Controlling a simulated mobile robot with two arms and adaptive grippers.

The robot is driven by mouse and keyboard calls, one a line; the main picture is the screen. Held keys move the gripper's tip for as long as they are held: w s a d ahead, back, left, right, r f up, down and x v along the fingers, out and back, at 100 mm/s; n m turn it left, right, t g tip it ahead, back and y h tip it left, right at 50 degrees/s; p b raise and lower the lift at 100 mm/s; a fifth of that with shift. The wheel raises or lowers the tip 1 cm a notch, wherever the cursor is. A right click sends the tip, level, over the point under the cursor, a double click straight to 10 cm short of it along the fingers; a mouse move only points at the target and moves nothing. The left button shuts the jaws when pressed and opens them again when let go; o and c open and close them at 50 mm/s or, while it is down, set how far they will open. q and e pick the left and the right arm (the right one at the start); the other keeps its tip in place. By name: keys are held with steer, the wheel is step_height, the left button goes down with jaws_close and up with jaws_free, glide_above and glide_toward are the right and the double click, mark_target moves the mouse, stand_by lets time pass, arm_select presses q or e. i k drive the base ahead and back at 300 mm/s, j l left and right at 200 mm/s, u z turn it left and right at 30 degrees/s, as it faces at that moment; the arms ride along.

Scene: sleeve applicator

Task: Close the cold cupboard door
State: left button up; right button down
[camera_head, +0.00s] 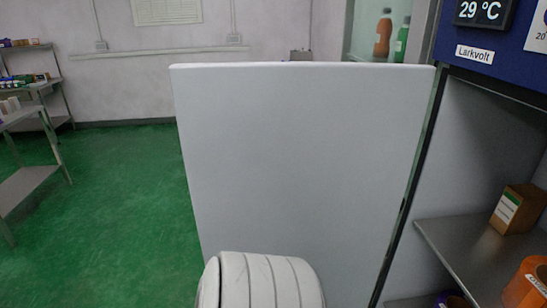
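The cold cupboard door (300,160) is a large pale grey-white panel that fills the middle of the head view. It stands wide open, swung out from the cupboard, with its right edge along the dark cupboard frame. The cold cupboard (490,130) is at the right, with its grey inside wall and shelves showing. Its blue upper front bears a "Larkvolt" label and a display (482,10) reading 29 °C. Neither of my grippers is in view. A white ribbed part at the bottom centre, likely my own arm, hides the door's lower middle.
A brown box (518,209) and an orange item (526,284) sit on a metal shelf (458,253) inside the cupboard. Bottles (384,34) show behind the door's top. Shelving racks (32,185) stand at the far left. The green floor (120,220) left of the door is clear.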

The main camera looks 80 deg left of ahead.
mark_target(312, 162)
steer(key=k+j+z, duration=0.15)
steer(key=k+j, duration=0.3)
steer(key=j, duration=0.35)
steer(key=k+j+z, duration=0.15)
steer(key=k+j, duration=0.4)
steer(key=j, duration=0.2)
steer(key=k+j+z, duration=0.15)
steer(key=k+j, duration=0.4)
steer(key=j, duration=0.6)
steer(key=k+j+z, duration=0.1)
steer(key=j, duration=0.5)
steer(key=k+j, duration=0.1)
steer(key=j, duration=0.5)
steer(key=z, duration=0.05)
